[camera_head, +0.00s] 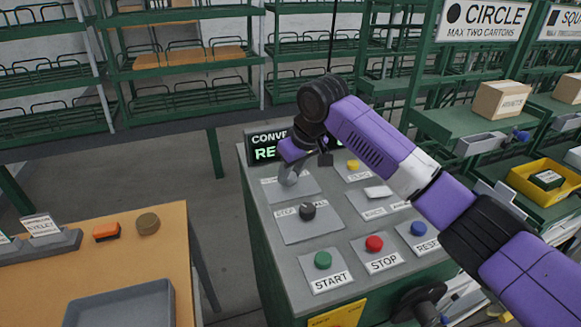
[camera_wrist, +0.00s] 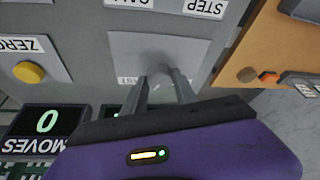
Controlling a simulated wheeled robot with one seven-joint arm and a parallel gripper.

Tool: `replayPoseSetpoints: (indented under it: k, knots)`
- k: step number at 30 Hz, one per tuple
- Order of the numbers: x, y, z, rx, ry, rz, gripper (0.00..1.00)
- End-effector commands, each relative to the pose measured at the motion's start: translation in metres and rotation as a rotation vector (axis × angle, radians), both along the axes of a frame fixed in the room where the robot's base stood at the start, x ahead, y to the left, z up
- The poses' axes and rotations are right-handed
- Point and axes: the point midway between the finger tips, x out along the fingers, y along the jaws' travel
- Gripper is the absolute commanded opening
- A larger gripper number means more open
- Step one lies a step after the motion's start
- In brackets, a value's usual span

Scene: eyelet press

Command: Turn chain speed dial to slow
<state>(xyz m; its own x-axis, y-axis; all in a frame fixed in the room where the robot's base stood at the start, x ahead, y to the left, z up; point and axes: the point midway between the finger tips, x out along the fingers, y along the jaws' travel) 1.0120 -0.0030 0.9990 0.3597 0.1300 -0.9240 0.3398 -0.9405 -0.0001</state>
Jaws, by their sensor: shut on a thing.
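The sloped grey control panel (camera_head: 262,215) fills the middle of the head view. A dial plate (camera_head: 312,188) lies at its upper left, and my gripper (camera_head: 288,180) reaches down onto it. In the wrist view, my gripper (camera_wrist: 163,88) is shut on a grey dial knob (camera_wrist: 160,71) at the middle of that plate. The fingers hide part of the knob and the label beside it, so I cannot read the setting. The pointer direction is also unclear.
A black knob (camera_head: 307,210) sits just below on its own plate. Green START (camera_head: 322,260), red STOP (camera_head: 374,243) and blue RESET (camera_head: 418,228) buttons are close by. A yellow ZERO button (camera_wrist: 29,72) and a display (camera_wrist: 50,121) reading 0 MOVES flank the dial.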

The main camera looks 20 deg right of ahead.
Motion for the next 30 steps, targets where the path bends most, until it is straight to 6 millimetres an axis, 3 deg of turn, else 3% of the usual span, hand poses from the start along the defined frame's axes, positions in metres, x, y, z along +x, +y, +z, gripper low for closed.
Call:
replayPoseSetpoints:
  k: [30]
  knots:
    - [0.0041, -0.0021, -0.0012, 0.003, 0.000, 0.897, 0.00]
